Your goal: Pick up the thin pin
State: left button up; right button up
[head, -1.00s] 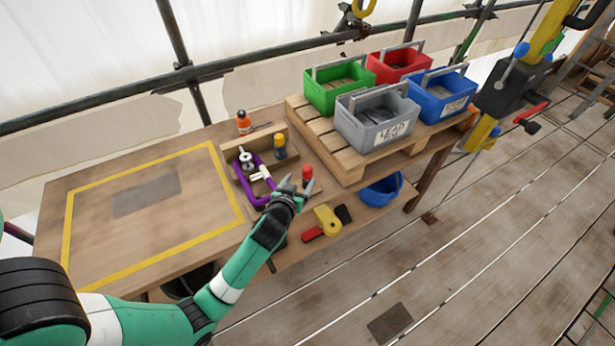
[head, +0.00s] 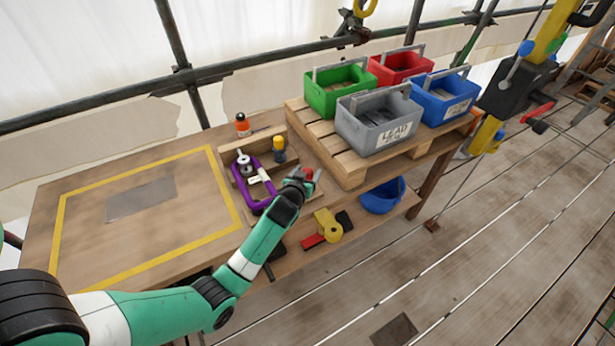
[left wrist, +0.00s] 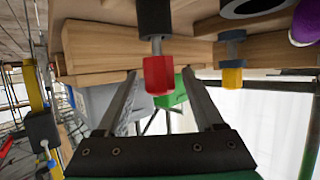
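A small red-capped pin (head: 309,174) with a thin grey shaft stands at the right end of the wooden tray. In the left wrist view, where the scene appears upside down, its red cap (left wrist: 159,75) lies between my left fingers, with a gap on each side. Its thin shaft runs into a black cylindrical base (left wrist: 155,18). My left gripper (head: 303,178) is open around the cap and partly covers it in the head view. A yellow-capped pin (head: 279,147) with a thicker shank, also visible in the left wrist view (left wrist: 232,77), stands farther back. My right gripper is out of view.
A purple shackle (head: 249,203) lies in the wooden tray left of my gripper. An orange bottle (head: 242,127) stands behind it. A pallet (head: 345,165) with grey, green, red and blue bins is close at the right. The yellow-outlined bench area is mostly clear.

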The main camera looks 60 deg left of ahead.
pick_arm(q)
grip_shut()
